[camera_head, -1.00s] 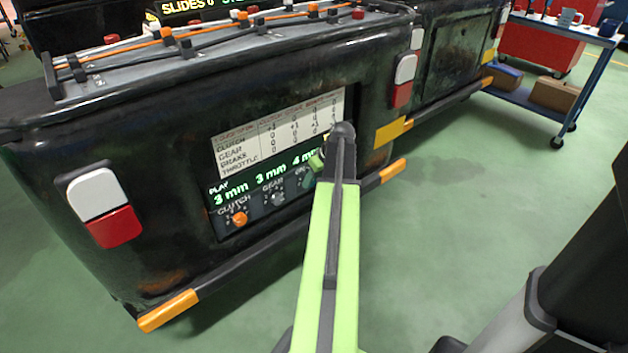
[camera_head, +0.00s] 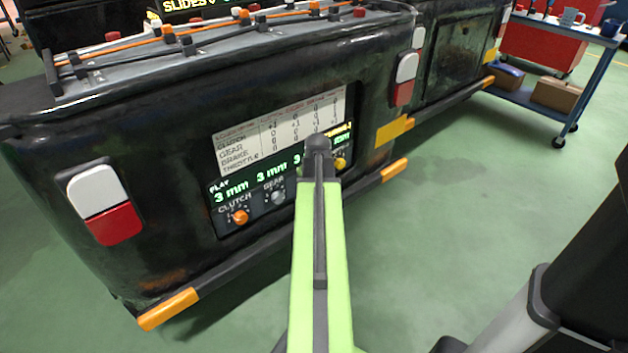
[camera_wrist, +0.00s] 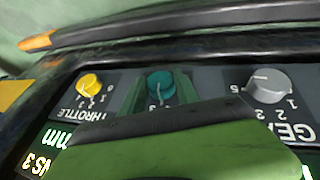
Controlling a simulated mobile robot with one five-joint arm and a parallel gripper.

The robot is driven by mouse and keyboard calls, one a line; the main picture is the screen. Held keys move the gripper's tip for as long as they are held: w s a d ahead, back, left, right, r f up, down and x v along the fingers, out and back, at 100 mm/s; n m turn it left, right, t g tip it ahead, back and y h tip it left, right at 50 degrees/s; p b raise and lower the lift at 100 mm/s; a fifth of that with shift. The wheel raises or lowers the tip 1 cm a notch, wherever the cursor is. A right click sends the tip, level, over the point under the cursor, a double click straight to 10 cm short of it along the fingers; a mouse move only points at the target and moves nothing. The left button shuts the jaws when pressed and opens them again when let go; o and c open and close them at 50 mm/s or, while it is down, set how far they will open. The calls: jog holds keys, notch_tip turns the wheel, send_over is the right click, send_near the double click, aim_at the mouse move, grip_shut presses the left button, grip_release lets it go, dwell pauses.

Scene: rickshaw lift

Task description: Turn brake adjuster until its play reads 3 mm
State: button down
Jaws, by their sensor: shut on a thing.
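The brake adjuster is the teal knob (camera_wrist: 160,84) between the yellow throttle knob (camera_wrist: 90,84) and the grey gear knob (camera_wrist: 267,85) in the wrist view. My gripper (camera_wrist: 160,94) is shut on it, with a green finger on either side. Its pointer line points toward a 3 on the dial. In the head view my arm hides the brake knob and my jaws. The play display (camera_head: 235,193) reads 3 mm for clutch and 3 mm for gear; a 3 shows in the brake place, its rest hidden by my arm. The throttle reading is partly covered.
The orange clutch knob (camera_head: 239,216) is at the panel's left end. A white table (camera_head: 283,119) of numbers is above the readings. The black vehicle body (camera_head: 160,180) has an orange-tipped bumper (camera_head: 168,309) below. Green floor is clear at right, before a blue cart (camera_head: 590,85).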

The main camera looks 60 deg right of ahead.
jog(key=h+b, duration=0.2)
jog(key=shift+a+f+n+g+h, duration=0.2)
jog(key=shift+n+g+h, duration=0.1)
jog(key=shift+g+h, duration=0.1)
dwell(0.4)
jog(key=c, duration=0.9)
grip_release()
jog(key=shift+r, duration=0.1)
